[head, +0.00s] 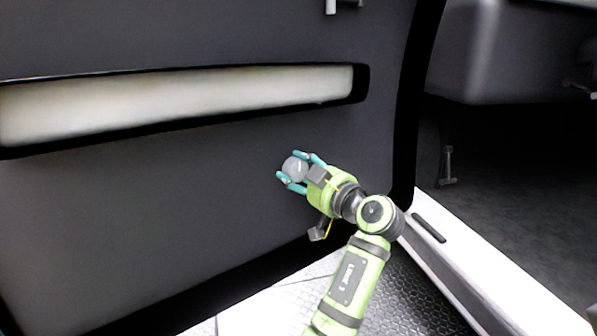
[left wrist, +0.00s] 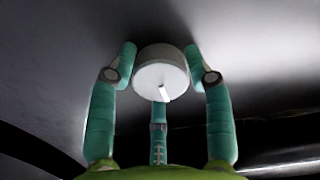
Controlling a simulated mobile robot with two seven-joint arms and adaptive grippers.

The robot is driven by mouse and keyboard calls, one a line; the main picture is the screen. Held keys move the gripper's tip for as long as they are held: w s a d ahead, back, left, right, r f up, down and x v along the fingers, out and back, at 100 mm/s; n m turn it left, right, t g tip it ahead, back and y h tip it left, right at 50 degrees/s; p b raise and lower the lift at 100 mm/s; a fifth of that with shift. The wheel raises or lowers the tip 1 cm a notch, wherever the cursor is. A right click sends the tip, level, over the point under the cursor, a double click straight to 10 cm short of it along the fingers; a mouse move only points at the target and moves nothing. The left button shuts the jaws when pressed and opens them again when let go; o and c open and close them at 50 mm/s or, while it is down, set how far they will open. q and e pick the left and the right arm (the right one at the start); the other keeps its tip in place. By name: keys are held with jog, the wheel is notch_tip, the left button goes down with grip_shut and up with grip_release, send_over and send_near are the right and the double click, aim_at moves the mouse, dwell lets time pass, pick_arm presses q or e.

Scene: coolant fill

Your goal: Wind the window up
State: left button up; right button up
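A round pale grey knob (head: 294,168) sits at the dark inner door panel (head: 190,205), below the long pale slot. My left gripper (head: 297,170) reaches it from the lower right, its teal fingers around the knob. In the left wrist view the knob (left wrist: 161,72) shows as a disc with a small white mark. Two fingers of my left gripper (left wrist: 160,70) lie along its sides and a third meets its lower edge, so the gripper looks shut on it. Any crank arm behind the knob is hidden. No window glass can be made out for certain. My right gripper is not in view.
A long pale recess (head: 180,103) with a black border crosses the door panel above the knob. A white sill (head: 480,270) and the dark vehicle interior lie to the right. Textured metal floor (head: 400,300) shows below. Open space lies in front of the panel at left.

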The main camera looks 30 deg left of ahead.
pick_arm(q)
jog(key=shift+o, duration=1.2)
jog(key=shift+a+f, duration=0.1)
jog(key=shift+f, duration=0.35)
jog(key=shift+r, duration=0.2)
jog(key=v, duration=0.7)
jog(key=shift+d, duration=0.3)
